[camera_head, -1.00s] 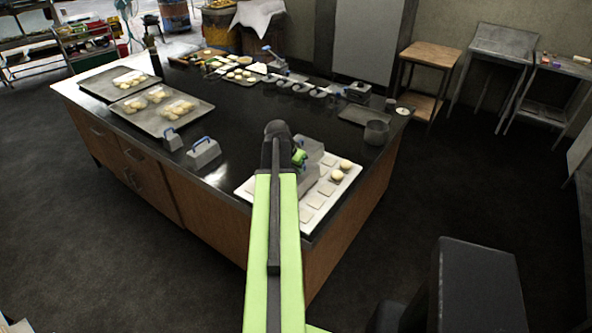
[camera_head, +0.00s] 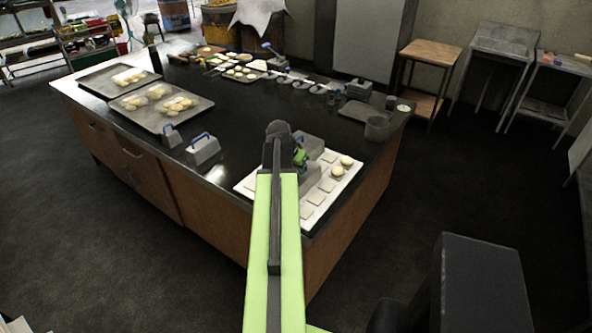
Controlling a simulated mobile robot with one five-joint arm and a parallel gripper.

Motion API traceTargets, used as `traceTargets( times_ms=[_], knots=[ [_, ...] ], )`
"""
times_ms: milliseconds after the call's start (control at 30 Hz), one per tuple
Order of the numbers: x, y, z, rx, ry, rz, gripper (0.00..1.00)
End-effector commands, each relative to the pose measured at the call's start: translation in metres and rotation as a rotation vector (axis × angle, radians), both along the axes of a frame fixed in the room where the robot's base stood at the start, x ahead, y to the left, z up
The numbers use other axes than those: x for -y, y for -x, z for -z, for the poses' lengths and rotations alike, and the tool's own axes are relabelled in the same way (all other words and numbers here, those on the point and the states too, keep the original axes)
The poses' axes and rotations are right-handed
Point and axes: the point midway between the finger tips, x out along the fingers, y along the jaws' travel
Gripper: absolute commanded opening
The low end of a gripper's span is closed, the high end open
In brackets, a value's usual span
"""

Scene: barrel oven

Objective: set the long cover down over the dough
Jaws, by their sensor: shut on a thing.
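The long cover (camera_head: 312,147) is a grey metal box shape above or on the white board (camera_head: 246,187) at the near right corner of the dark counter. My gripper (camera_head: 300,157) is shut on it, and my arm hides part of both. I cannot tell whether the cover touches the board. Round pale dough pieces (camera_head: 346,160) sit on square pads to the right of the cover, uncovered. Several bare square pads (camera_head: 317,198) show in front. Any dough under the cover is hidden.
Two grey covers with blue handles, a small one (camera_head: 171,136) and a larger one (camera_head: 203,150), stand left of the board. Trays of dough (camera_head: 142,118) lie farther left. A grey cup (camera_head: 377,128) and tray (camera_head: 356,113) stand behind right. The counter's middle is clear.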

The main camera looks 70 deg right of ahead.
Motion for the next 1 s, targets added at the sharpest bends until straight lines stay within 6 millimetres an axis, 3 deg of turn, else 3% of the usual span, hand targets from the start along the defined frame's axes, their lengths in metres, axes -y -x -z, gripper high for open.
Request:
traceTargets(
  times_ms=[867,900,1000],
  knots=[
    [0.0003,0.0007,0.0090,0.000,0.000,0.001,0.00],
    [0.0003,0.0007,0.0082,0.000,0.000,0.001,0.14],
    [0.0003,0.0007,0.0080,0.000,0.000,0.001,0.27]
  ],
)
